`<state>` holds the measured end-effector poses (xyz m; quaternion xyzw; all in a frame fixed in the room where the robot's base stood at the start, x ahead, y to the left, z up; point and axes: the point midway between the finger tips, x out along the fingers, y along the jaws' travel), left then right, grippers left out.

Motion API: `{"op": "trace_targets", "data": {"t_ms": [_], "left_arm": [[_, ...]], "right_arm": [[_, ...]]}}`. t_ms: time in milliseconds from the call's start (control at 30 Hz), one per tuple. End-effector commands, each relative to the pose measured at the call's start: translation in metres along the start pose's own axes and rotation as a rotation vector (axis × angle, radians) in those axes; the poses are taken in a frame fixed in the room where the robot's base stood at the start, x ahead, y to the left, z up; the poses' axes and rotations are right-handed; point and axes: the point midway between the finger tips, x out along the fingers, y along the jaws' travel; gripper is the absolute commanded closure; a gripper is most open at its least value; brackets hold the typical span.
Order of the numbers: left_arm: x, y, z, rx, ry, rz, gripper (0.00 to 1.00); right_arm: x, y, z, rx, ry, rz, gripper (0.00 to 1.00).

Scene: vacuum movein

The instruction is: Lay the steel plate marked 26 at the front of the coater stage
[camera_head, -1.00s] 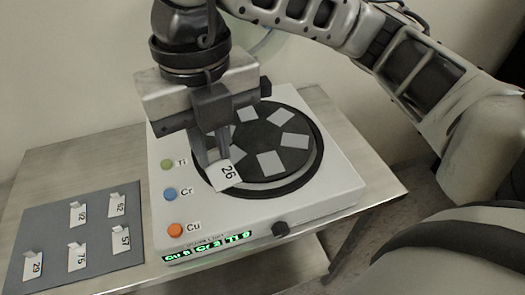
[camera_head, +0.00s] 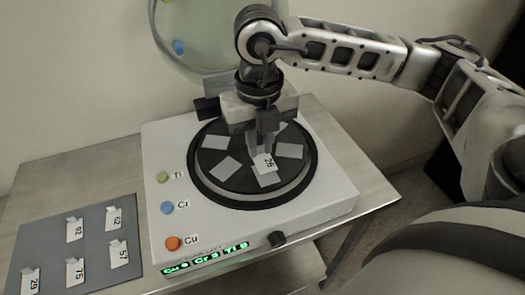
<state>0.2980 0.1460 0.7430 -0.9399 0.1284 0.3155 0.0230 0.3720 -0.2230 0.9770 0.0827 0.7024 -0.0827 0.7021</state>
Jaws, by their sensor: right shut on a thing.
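The steel plate marked 26 (camera_head: 266,163), with a white label, is held in my right gripper (camera_head: 262,150), whose fingers point down. The gripper is shut on the plate's raised label part, over the front part of the round black coater stage (camera_head: 203,182). A pale square patch (camera_head: 267,179) shows on the stage directly below and in front of the plate; I cannot tell whether the plate touches it. Other pale square patches (camera_head: 224,170) lie around the disc. My left gripper is not in view.
The white coater housing (camera_head: 325,200) carries Ti, Cr and Cu buttons, a green display (camera_head: 205,260) and a black knob (camera_head: 277,239). A grey mat (camera_head: 45,238) at left holds several other numbered plates. A round glass-like cover (camera_head: 180,30) stands behind.

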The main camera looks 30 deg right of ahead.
Motion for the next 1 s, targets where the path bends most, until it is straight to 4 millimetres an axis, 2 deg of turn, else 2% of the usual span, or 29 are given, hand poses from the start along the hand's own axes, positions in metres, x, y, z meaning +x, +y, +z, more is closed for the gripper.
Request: {"op": "trace_targets", "data": {"t_ms": [133, 333, 733, 767, 800, 833, 1000], "left_arm": [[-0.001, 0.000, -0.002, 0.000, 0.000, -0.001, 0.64], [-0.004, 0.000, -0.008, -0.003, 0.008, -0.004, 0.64], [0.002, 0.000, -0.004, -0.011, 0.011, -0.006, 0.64], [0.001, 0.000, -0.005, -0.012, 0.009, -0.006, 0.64], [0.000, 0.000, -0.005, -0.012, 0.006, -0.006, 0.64], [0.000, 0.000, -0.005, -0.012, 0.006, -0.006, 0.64], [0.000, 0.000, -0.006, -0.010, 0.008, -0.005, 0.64]], "right_arm": [[0.013, -0.009, 0.006, 0.004, 0.002, -0.003, 1.00], [0.038, -0.007, 0.005, 0.001, 0.001, -0.001, 1.00], [0.046, -0.007, 0.005, 0.001, -0.001, 0.000, 1.00], [0.045, -0.007, 0.005, 0.001, -0.001, 0.000, 0.79], [0.044, -0.007, 0.005, 0.001, -0.001, 0.000, 0.68], [0.044, -0.007, 0.005, 0.001, -0.001, 0.000, 0.63], [0.044, -0.007, 0.005, 0.001, 0.000, -0.001, 0.63]]}}
